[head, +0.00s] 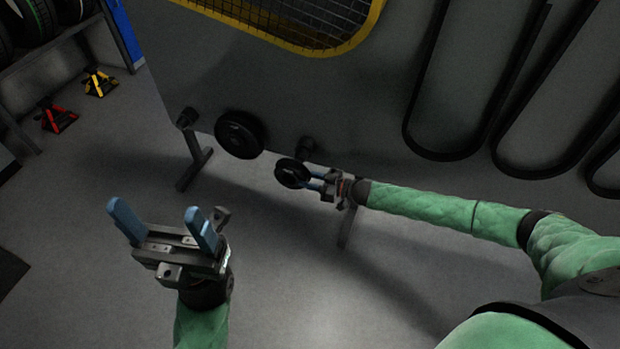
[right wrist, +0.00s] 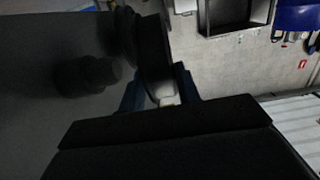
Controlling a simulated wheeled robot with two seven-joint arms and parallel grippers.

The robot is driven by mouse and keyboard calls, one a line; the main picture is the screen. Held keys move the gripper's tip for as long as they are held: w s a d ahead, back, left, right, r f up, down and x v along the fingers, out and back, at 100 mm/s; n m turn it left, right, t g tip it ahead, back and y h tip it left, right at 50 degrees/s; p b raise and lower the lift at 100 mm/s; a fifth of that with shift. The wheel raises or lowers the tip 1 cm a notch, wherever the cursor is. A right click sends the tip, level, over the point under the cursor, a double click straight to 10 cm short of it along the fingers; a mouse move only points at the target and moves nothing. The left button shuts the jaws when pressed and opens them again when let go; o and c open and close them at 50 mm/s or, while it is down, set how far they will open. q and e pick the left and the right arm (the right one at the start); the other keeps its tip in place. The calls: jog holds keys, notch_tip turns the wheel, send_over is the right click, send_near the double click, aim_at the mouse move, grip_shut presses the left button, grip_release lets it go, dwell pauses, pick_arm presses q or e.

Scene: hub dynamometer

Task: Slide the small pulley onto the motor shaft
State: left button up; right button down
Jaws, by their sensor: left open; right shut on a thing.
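The small black pulley (head: 291,173) is in my right gripper (head: 311,180), whose blue fingers are shut on it, just off the grey panel. In the right wrist view the pulley (right wrist: 152,50) shows edge-on between the fingers. A dark round stub (head: 306,147), seemingly the motor shaft or its housing, stands out from the panel close behind and slightly right of the pulley. The stub (right wrist: 86,75) also shows in the right wrist view, left of and apart from the pulley. My left gripper (head: 155,212) is open and empty, low at the left.
A larger black pulley (head: 240,134) sits on the grey panel (head: 350,110) left of the small one. Black belts (head: 455,155) hang on the panel at right. Stand legs (head: 195,160) reach the floor. Red (head: 57,117) and yellow jack stands are far left.

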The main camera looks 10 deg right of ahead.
jog(key=shift+s+a+p, duration=0.65)
jog(key=shift+s+a, duration=0.15)
jog(key=shift+s, duration=0.35)
jog(key=shift+s+a+p, duration=0.6)
jog(key=shift+s+a, duration=0.2)
jog(key=shift+s, duration=0.3)
jog(key=shift+r, duration=0.1)
jog(key=s+a+p, duration=0.5)
jog(key=s+a, duration=0.2)
jog(key=s, duration=0.4)
jog(key=shift+s+a+p, duration=0.3)
jog(key=shift+a+p, duration=0.1)
